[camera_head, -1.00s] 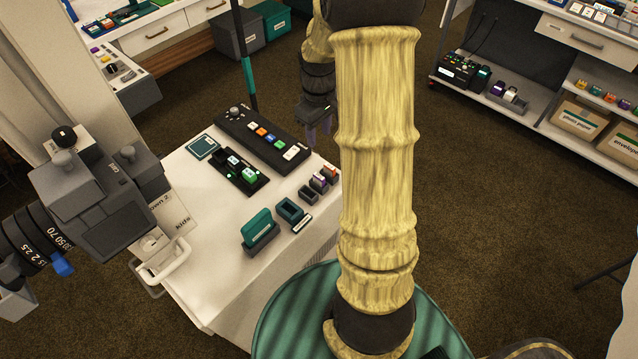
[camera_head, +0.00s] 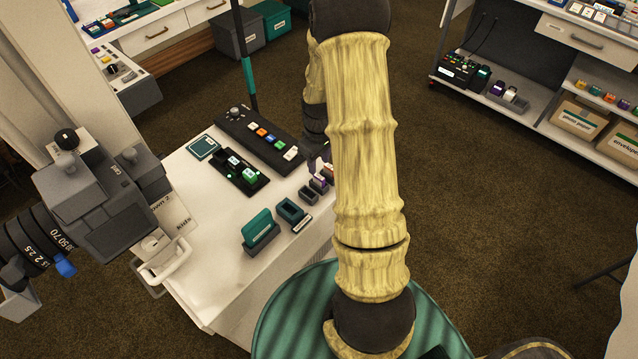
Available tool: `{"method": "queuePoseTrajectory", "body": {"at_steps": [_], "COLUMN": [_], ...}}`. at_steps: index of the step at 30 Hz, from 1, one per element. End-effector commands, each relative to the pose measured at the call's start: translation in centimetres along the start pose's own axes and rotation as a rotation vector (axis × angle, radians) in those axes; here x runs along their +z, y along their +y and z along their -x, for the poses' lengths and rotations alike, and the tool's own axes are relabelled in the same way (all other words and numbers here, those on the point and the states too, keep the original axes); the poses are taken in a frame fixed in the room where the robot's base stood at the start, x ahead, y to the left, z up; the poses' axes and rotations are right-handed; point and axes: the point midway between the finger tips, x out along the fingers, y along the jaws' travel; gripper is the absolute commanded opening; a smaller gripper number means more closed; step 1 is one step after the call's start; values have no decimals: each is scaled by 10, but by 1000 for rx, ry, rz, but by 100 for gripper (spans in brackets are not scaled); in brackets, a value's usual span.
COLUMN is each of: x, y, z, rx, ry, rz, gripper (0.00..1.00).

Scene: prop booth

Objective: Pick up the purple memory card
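A small purple-marked piece (camera_head: 317,185), which looks like the purple memory card in a dark holder, is at the right edge of the white table. It is small and partly covered by my arm, so its exact shape is unclear. My gripper (camera_head: 319,158) is just above and behind it, mostly hidden by my arm. Its two fingertips show a little apart, with nothing seen between them. I cannot tell whether they touch anything.
The white table (camera_head: 200,290) also holds a button panel (camera_head: 262,138), a black tray with green-lit blocks (camera_head: 240,170), a teal card in a stand (camera_head: 258,228) and an open teal box (camera_head: 290,210). A camera (camera_head: 100,200) stands at left. Bare table lies at front left.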

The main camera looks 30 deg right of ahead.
Motion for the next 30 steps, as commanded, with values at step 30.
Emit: {"method": "queuePoseTrajectory", "body": {"at_steps": [30], "x": [4], "y": [-4], "z": [-52], "rx": [0], "ry": [0], "rz": [0], "gripper": [39]}}
